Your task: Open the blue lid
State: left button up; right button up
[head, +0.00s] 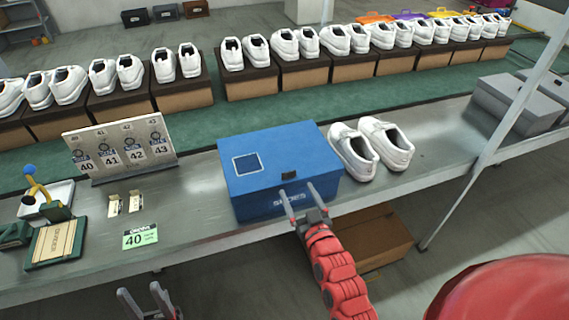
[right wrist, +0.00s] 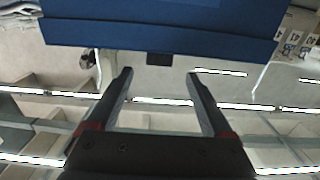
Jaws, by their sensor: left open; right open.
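The blue shoe box (head: 270,205) stands on the grey bench with its blue lid (head: 270,150) shut. A small dark tab (head: 288,175) sits at the lid's front edge. The lid's edge also shows in the right wrist view (right wrist: 220,38), with the tab (right wrist: 158,59) between and beyond the fingertips. My right gripper (head: 299,191) is open and empty at the box's front, its fingers either side of the tab; contact cannot be told. It also shows in the right wrist view (right wrist: 160,74). My left gripper (head: 146,292) is open and empty, low before the bench.
White shoes (head: 385,145) stand right of the box. A size-card stand (head: 120,148), small cards (head: 125,203), a green label (head: 140,237) and a stamp pad (head: 55,243) lie left. Shoes on brown boxes line the green conveyor behind. A grey post (head: 490,150) rises at right.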

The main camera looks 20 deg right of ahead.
aim_at(289, 173)
jog(key=w+p, duration=0.2)
jog(key=w, duration=0.9)
jog(key=shift+w+a, duration=0.1)
jog(key=shift+a, duration=0.05)
grip_shut()
